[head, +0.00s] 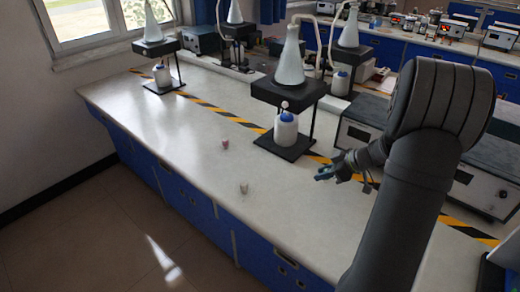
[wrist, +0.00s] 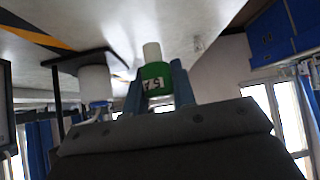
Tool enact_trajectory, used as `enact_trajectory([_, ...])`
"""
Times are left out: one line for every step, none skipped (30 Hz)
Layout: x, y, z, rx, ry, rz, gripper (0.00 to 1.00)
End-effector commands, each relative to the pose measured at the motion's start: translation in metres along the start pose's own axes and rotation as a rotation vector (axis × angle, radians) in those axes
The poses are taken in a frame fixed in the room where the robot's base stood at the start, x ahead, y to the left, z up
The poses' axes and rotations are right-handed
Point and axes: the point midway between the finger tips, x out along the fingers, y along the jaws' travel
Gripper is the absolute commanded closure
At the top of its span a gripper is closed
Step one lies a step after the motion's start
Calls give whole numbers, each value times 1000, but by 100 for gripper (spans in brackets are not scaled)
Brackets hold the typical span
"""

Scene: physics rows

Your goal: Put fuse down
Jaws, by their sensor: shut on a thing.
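My gripper (head: 327,174) hangs over the bench top at the right of the head view, right of the small things on the bench. In the wrist view its two blue fingers (wrist: 157,90) are shut on the fuse (wrist: 154,77). The fuse is a green cylinder with a white end and a white mark on its side. The white end points away from my gripper. In the head view the fuse is too small to tell. I cannot tell how high it is above the bench.
The pale bench (head: 205,140) carries two small things, one pinkish (head: 225,143) and one greyish (head: 243,188). A black stand (head: 283,145) with a white bottle (head: 286,130) is behind my gripper. Grey equipment (head: 358,137) stands behind the striped line. The bench's front left is clear.

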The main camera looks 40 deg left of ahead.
Motion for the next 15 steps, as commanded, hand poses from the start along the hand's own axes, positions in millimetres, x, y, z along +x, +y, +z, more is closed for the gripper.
enact_trajectory([7,0,-1,-1,0,-3,98])
enact_trajectory([12,0,-2,-1,-1,-4,98])
enact_trajectory([21,-1,-4,-1,-1,-6,98])
enact_trajectory([28,-1,-6,0,-1,-6,98])
enact_trajectory([36,0,-8,0,0,-6,98])
enact_trajectory([47,0,-11,-1,-1,-7,98])
enact_trajectory([55,0,-12,0,-1,-6,98])
enact_trajectory([62,0,-15,-1,0,-7,98])
enact_trajectory([73,0,-17,0,-2,-6,98])
enact_trajectory([81,0,-19,0,-1,-6,98])
enact_trajectory([88,1,-21,-1,0,-5,98])
enact_trajectory([97,1,-23,-1,-1,-5,98])
enact_trajectory([103,1,-25,-1,-1,-5,98])
enact_trajectory([108,1,-26,0,0,-4,98])
enact_trajectory([115,2,-28,0,-1,-3,98])
